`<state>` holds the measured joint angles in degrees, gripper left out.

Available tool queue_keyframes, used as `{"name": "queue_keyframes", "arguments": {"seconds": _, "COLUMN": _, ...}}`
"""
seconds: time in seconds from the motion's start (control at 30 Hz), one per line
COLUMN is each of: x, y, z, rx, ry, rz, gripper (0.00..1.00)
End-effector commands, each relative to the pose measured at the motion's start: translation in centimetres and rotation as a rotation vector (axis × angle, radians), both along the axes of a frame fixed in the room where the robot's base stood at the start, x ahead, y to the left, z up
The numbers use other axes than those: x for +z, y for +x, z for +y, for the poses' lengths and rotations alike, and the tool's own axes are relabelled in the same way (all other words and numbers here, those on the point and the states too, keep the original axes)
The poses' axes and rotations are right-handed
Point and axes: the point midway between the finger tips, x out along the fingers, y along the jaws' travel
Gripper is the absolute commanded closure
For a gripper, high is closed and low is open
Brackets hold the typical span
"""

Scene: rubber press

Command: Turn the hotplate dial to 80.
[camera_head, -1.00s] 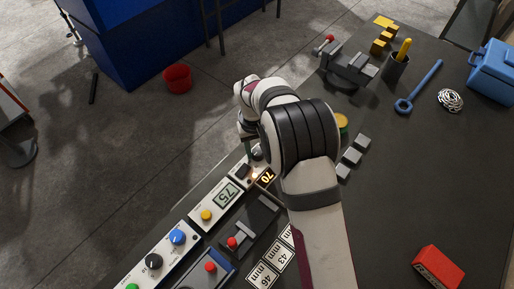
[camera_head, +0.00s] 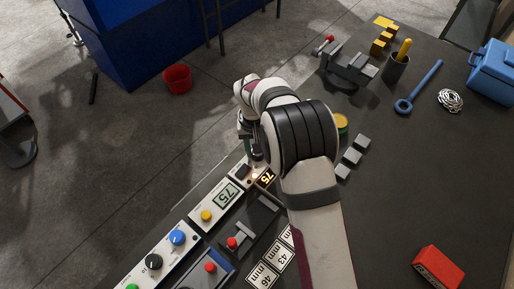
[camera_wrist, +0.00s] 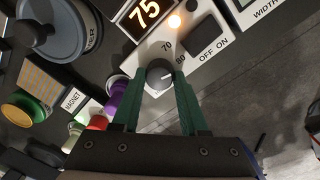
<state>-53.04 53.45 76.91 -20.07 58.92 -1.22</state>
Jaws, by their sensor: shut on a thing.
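The hotplate dial (camera_wrist: 160,75) is a grey round knob with a white pointer line in the wrist view. The marks 70 and 80 are printed beside it on the white control panel (camera_wrist: 212,62). The orange display (camera_wrist: 146,10) reads 75, and it also shows in the head view (camera_head: 266,177). My gripper (camera_wrist: 158,82) has green fingers, one on each side of the dial, and is shut on it.
An OFF/ON switch (camera_wrist: 203,36) and a lit orange lamp (camera_wrist: 174,21) sit close to the dial. Purple, red and green parts (camera_wrist: 97,122) lie left of my fingers.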

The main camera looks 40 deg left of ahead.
Motion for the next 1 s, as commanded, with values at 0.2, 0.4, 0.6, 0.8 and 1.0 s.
{"name": "queue_keyframes", "arguments": {"seconds": 0.2, "x": 0.1, "y": 0.0, "z": 0.0, "rx": 0.000, "ry": 0.000, "rz": 0.000, "gripper": 0.44}}
{"name": "queue_keyframes", "arguments": {"seconds": 0.4, "x": 0.1, "y": 0.0, "z": 0.0, "rx": 0.000, "ry": 0.000, "rz": 0.000, "gripper": 0.44}}
{"name": "queue_keyframes", "arguments": {"seconds": 0.6, "x": 3.2, "y": -0.1, "z": 0.2, "rx": 0.001, "ry": 0.003, "rz": -0.002, "gripper": 0.44}}
{"name": "queue_keyframes", "arguments": {"seconds": 0.8, "x": 9.6, "y": -0.3, "z": 0.5, "rx": 0.000, "ry": 0.005, "rz": -0.003, "gripper": 0.44}}
{"name": "queue_keyframes", "arguments": {"seconds": 1.0, "x": 14.3, "y": -0.5, "z": 0.7, "rx": 0.000, "ry": 0.002, "rz": -0.001, "gripper": 0.44}}
